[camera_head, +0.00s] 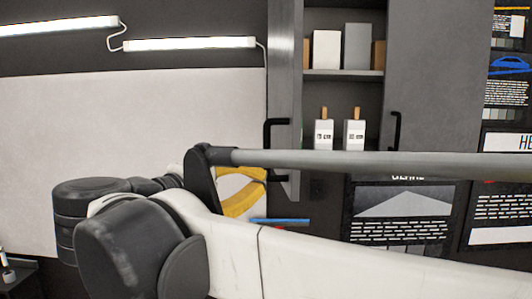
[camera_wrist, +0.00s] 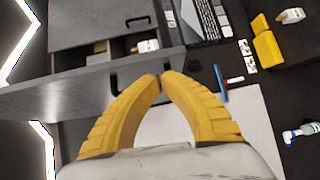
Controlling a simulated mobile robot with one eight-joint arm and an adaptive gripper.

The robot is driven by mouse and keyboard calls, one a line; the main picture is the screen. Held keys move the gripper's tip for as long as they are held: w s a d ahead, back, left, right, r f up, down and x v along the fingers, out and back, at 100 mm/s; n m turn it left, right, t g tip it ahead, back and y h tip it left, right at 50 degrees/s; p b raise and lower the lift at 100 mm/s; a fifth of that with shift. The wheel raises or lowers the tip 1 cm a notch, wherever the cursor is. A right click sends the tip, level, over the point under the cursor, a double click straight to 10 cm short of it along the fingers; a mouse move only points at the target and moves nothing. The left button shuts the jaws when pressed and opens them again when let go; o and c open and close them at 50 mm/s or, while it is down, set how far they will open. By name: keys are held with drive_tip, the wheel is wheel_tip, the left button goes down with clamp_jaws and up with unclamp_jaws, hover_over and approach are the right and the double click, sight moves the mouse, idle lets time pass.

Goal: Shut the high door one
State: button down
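The high cabinet's left door (camera_head: 285,75) stands open, seen nearly edge-on in the head view, with a black bar handle (camera_head: 268,135). In the wrist view this door (camera_wrist: 60,93) stretches across the left, its handle (camera_wrist: 114,82) partly behind my left finger. My gripper (camera_wrist: 163,77) has yellow fingers with their tips together and nothing visible between them. In the head view my gripper (camera_head: 243,195) is partly hidden by my arm, close to the handle's lower end. I cannot tell whether it touches the handle or door.
The cabinet's right door (camera_head: 435,75) is closed. Shelves (camera_head: 345,74) hold boxes and two white bottles (camera_head: 324,135). A blue-and-red tool (camera_head: 280,221) lies below the door. The wrist view shows a yellow container (camera_wrist: 266,48) and a spray bottle (camera_wrist: 300,132).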

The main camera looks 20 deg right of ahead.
drive_tip(key=h, duration=0.1)
approach(288, 147)
drive_tip(key=shift+t, duration=0.4)
drive_tip(key=p+x, duration=0.2)
drive_tip(key=x, duration=0.4)
drive_tip(key=shift+d+f+p, duration=0.15)
drive_tip(key=shift+p, duration=0.25)
drive_tip(key=shift+w+d+f, duration=0.1)
